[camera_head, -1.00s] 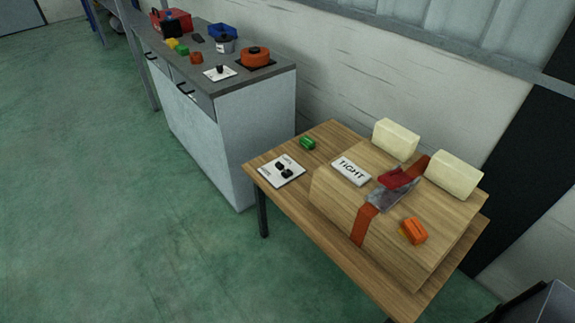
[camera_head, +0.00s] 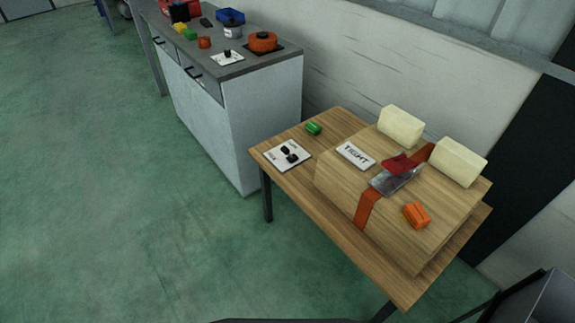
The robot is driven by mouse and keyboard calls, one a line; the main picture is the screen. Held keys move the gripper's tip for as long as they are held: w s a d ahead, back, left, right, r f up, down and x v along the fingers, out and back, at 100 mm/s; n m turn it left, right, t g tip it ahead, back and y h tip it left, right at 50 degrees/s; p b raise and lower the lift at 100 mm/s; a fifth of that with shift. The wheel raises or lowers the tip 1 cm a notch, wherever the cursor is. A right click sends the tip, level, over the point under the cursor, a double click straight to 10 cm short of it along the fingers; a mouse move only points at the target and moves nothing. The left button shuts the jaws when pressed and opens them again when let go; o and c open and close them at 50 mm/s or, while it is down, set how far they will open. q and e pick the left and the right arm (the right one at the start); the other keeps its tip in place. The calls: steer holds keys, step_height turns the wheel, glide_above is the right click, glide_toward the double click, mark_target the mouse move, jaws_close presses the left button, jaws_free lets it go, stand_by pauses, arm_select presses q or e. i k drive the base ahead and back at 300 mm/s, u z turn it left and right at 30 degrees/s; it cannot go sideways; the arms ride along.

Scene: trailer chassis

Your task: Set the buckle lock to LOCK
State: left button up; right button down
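The buckle (camera_head: 397,179) is a grey metal piece with a red lever, seated on an orange strap (camera_head: 368,206) that runs over a wooden block (camera_head: 335,186). A white plate reading TIGHT (camera_head: 356,155) lies on the block beside the buckle. Neither of my grippers shows in the view.
A grey cabinet (camera_head: 265,125) carries an orange pot (camera_head: 263,41) and small items. Green floor (camera_head: 120,220) is open at left.

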mark_target(285, 150)
steer(key=z, duration=0.55)
steer(key=k, duration=1.2)
steer(key=z, duration=0.15)
steer(key=i, duration=0.4)
steer(key=u, duration=0.85)
steer(key=i, duration=0.85)
steer(key=z, duration=0.6)
steer(key=i, duration=0.7)
steer(key=z, duration=0.75)
